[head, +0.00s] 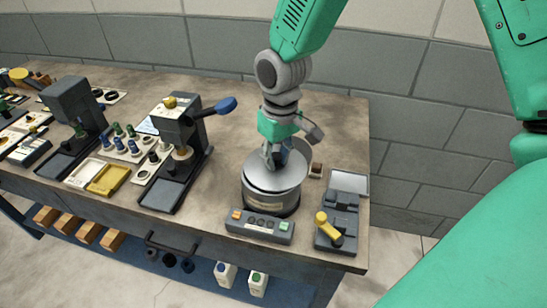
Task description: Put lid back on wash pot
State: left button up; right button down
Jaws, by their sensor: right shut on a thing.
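The wash pot (257,200) is a round metal pot with a dark base, near the right end of the bench. The lid (262,178) is a light grey metal disc at the top of the pot. It looks slightly tilted, and I cannot tell whether it is fully seated. My right gripper (274,163) reaches down from above and is shut on the lid at its middle; the fingers hide the grip point. My left gripper is not in view.
A control box (259,225) with buttons sits in front of the pot. A grey device with a yellow knob (321,218) stands to its right. A press with a blue-tipped lever (226,105) and small bottles (120,143) stand to the left.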

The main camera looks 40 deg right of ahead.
jog(key=shift+d, duration=0.2)
jog(key=shift+a, duration=0.1)
jog(key=shift+a+p, duration=0.35)
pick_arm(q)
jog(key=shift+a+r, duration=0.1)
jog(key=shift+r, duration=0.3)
pick_arm(e)
jog(key=shift+a, duration=0.4)
jog(key=shift+d, duration=0.1)
jog(key=c, duration=1.3)
grip_release()
jog(key=shift+d, duration=0.2)
jog(key=shift+c, duration=0.2)
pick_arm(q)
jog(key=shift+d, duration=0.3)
pick_arm(e)
jog(key=shift+d, duration=0.1)
jog(key=o, duration=0.5)
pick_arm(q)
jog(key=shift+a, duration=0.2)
pick_arm(e)
jog(key=shift+a, duration=0.25)
